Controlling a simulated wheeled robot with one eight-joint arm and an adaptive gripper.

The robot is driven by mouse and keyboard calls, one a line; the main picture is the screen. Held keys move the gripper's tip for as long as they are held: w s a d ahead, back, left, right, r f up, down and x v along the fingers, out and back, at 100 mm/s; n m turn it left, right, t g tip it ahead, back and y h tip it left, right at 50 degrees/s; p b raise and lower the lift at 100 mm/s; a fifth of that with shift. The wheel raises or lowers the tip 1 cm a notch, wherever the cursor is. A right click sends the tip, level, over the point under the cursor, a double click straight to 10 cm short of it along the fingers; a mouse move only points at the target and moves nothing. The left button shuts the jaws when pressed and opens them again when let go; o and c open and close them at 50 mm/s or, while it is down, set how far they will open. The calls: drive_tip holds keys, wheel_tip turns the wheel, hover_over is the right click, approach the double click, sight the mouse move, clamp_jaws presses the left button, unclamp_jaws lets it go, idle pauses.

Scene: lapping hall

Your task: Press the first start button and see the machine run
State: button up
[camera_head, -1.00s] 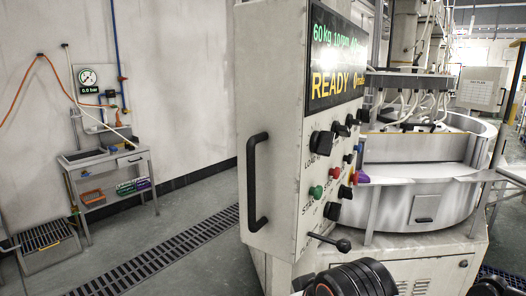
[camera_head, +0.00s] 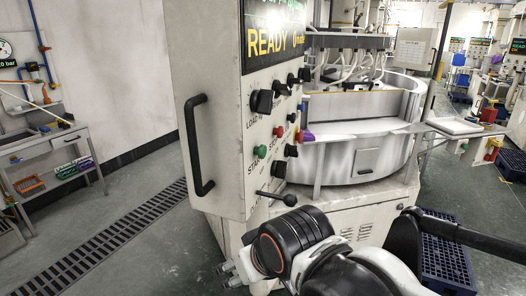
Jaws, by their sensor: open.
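The machine's control panel (camera_head: 227,165) faces right, with a black handle (camera_head: 196,145) on its left side. Its display (camera_head: 274,30) reads READY in yellow. A green button (camera_head: 260,151) sits low on the panel. A red button (camera_head: 278,131) is above and right of it, among several black knobs. The labels are only partly legible, so I cannot tell which button is the first start. My gripper (camera_head: 227,274) is small at the bottom, open, below and left of the green button and apart from the panel.
A black-knobbed lever (camera_head: 288,199) sticks out below the buttons. The round lapping machine (camera_head: 355,150) stands behind the panel. A side bench (camera_head: 55,150) is at the left wall; a floor grate (camera_head: 110,240) runs before it. A blue crate (camera_head: 445,262) lies at the lower right.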

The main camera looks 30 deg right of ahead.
idle(0.3)
clamp_jaws()
idle(1.3)
